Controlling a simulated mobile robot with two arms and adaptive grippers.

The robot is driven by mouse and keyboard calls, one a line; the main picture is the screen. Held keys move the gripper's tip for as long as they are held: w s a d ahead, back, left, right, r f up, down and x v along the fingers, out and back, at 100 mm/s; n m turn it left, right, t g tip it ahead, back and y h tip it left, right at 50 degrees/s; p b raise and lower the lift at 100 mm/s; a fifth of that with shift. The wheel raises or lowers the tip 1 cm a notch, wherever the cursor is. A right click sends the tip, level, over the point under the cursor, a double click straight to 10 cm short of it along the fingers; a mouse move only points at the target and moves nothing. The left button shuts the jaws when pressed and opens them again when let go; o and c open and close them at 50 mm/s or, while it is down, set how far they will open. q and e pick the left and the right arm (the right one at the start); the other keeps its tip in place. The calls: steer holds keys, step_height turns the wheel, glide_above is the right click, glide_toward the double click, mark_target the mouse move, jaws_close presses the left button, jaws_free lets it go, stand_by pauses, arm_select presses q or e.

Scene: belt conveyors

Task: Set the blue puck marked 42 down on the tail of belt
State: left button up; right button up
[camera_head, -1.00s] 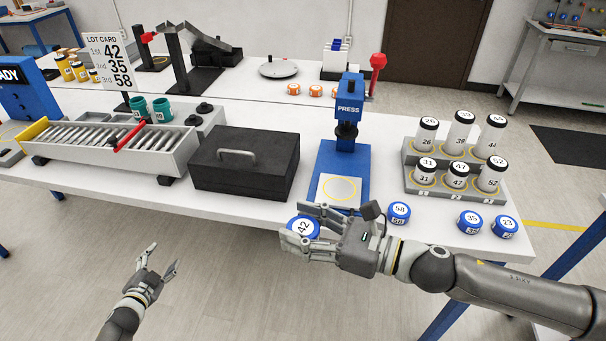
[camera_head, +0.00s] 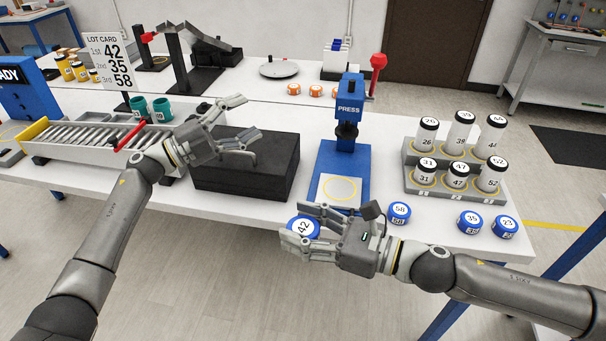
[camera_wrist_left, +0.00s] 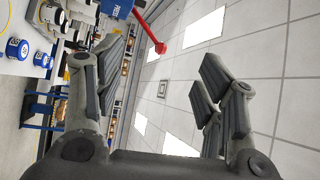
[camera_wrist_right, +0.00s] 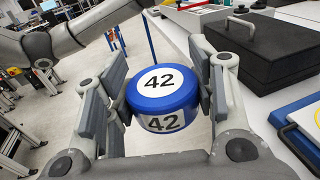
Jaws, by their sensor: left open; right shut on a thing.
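The blue puck marked 42 (camera_head: 302,229) is held by my right gripper (camera_head: 296,226) in front of the table's front edge, left of the blue press. In the right wrist view the puck (camera_wrist_right: 163,92) sits between the fingers, its white 42 label facing up and another 42 on its side. My left gripper (camera_head: 246,120) is open and empty above the black case. The left wrist view shows its fingers (camera_wrist_left: 160,78) spread with nothing between them. The belt (camera_head: 85,143), a pale trough with grey rollers, a yellow end and a red bar across it, is partly hidden by my left arm.
The black case (camera_head: 245,180) lies between belt and press (camera_head: 341,160). Blue pucks 58 (camera_head: 399,213), 35 (camera_head: 469,222) and 23 (camera_head: 504,227) stand at the front right, before a rack (camera_head: 455,185) of numbered cylinders. A lot card (camera_head: 110,62) reads 42, 35, 58.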

arm_select(q)
steer(key=s+d+r+m+g+y, duration=0.2)
steer(key=s+d+r+m+g, duration=0.1)
steer(key=s+d+m+g, duration=0.35)
steer(key=s+d+r+m+g+y, duration=0.2)
steer(key=s+d+r+m+g, duration=0.25)
steer(key=s+d, duration=0.45)
arm_select(e)
steer(key=shift+d, duration=0.1)
arm_select(q)
steer(key=m+t+y, duration=0.1)
steer(key=t+y, duration=0.1)
steer(key=y, duration=1.2)
glide_above(304, 229)
step_height(304, 229, down, 4)
step_height(304, 229, down, 12)
steer(key=shift+r, duration=0.25)
